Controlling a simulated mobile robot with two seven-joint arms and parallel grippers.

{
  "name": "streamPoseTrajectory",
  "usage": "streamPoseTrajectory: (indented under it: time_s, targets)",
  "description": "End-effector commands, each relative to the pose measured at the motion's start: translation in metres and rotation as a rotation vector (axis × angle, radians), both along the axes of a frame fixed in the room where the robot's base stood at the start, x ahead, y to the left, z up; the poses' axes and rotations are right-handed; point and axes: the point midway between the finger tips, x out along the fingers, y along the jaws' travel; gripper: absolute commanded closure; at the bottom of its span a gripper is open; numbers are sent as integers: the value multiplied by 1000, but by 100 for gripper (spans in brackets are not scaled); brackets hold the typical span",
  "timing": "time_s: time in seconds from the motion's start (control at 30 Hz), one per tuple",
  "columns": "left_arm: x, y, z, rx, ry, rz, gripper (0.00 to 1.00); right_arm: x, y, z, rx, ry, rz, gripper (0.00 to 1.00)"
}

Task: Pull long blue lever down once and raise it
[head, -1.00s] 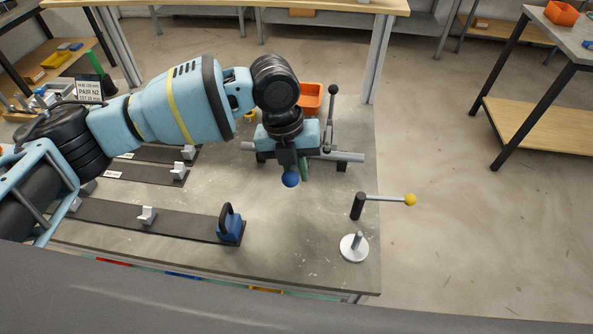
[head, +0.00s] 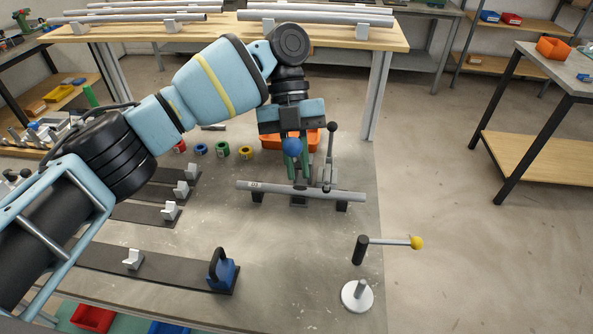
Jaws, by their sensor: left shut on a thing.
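The long blue lever shows mainly as its round blue knob (head: 292,147), at the middle of the head view. The knob stands above the grey tube in the picture, so the lever looks raised. My left gripper (head: 295,168) points down from above and is shut on the lever just behind the knob. Its fingers and palm hide most of the lever's rod. My right gripper is not in view.
The grey tube (head: 318,194) lies on black supports below the gripper. A black-knobbed upright lever (head: 331,150) stands close on the right. A yellow-knobbed crank (head: 417,243) and a blue clamp (head: 222,272) are nearer. An orange bin (head: 270,139) sits behind.

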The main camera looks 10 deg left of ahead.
Motion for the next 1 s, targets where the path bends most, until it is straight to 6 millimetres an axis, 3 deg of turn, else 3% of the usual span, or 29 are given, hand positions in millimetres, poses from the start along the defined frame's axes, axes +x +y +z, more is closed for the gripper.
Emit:
streamPoseTrajectory:
  time_s: [0.8,0.83,1.0]
  targets:
    - [8,0,8,0,51,2,100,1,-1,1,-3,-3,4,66]
    - [8,0,8,0,51,2,84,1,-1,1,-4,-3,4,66]
    - [8,0,8,0,52,1,66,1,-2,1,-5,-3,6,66]
